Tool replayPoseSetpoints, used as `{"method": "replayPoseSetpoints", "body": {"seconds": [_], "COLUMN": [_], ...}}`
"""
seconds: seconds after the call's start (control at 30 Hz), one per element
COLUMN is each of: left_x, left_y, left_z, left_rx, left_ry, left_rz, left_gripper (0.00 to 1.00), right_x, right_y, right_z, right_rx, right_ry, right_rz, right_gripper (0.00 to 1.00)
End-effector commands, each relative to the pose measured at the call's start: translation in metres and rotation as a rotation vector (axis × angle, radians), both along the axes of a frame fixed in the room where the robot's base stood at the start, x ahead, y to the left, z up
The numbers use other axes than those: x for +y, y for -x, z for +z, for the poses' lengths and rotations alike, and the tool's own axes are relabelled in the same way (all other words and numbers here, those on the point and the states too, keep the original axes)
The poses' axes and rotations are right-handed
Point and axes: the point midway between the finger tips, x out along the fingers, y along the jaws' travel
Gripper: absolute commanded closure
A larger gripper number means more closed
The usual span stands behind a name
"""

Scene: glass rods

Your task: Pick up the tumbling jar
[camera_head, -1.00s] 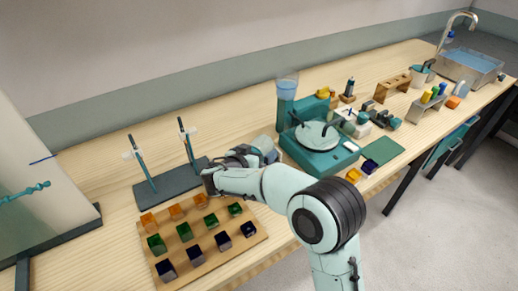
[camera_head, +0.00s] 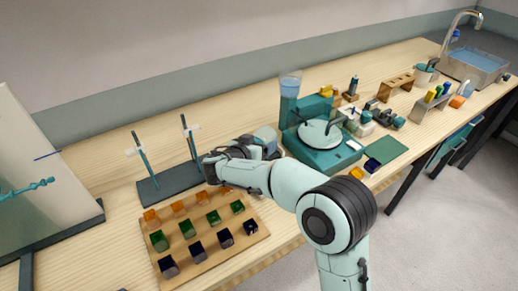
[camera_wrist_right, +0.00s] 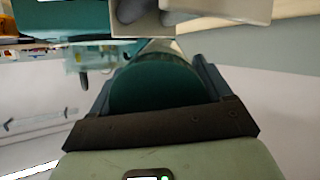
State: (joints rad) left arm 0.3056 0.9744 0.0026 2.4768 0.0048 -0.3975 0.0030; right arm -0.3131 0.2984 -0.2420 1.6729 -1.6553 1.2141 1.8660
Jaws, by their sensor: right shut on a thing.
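The tumbling jar (camera_head: 267,136) shows as a pale, bluish rounded shape, mostly hidden behind my right gripper (camera_head: 262,150) in the head view. In the right wrist view a dark green round end of the jar (camera_wrist_right: 158,88) fills the space between the two fingers of my right gripper (camera_wrist_right: 155,68). The gripper is shut on it. I cannot tell for certain how high the jar is above the bench. My left gripper is not in view.
Just right of the jar stands a teal machine (camera_head: 318,158) with a round pale top. A dark stand with two upright rods (camera_head: 170,184) is to the left. A wooden board with coloured cubes (camera_head: 210,253) lies in front. The sink (camera_head: 475,68) is far right.

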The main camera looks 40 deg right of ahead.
Motion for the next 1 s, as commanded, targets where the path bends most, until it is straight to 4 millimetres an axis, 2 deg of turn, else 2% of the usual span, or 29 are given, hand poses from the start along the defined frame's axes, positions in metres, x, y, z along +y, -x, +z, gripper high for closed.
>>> {"method": "replayPoseSetpoints", "body": {"seconds": [0.03,0.3,0.6,0.8,1.0], "left_x": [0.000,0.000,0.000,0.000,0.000], "left_y": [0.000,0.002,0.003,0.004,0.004], "left_z": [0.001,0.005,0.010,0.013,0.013], "left_rx": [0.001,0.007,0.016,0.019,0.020], "left_ry": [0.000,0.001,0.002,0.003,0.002], "left_rz": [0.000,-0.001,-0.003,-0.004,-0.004], "left_gripper": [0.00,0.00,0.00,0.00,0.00], "right_x": [0.000,0.000,0.000,0.000,0.000], "right_y": [-0.001,0.000,0.000,0.000,0.000], "right_z": [0.013,0.081,0.143,0.165,0.172], "right_rx": [-0.010,-0.010,-0.008,-0.005,-0.002], "right_ry": [-0.001,-0.002,0.000,0.000,0.000], "right_rz": [0.000,-0.002,0.000,0.001,0.000], "right_gripper": [0.72,0.72,0.72,0.72,0.72]}}
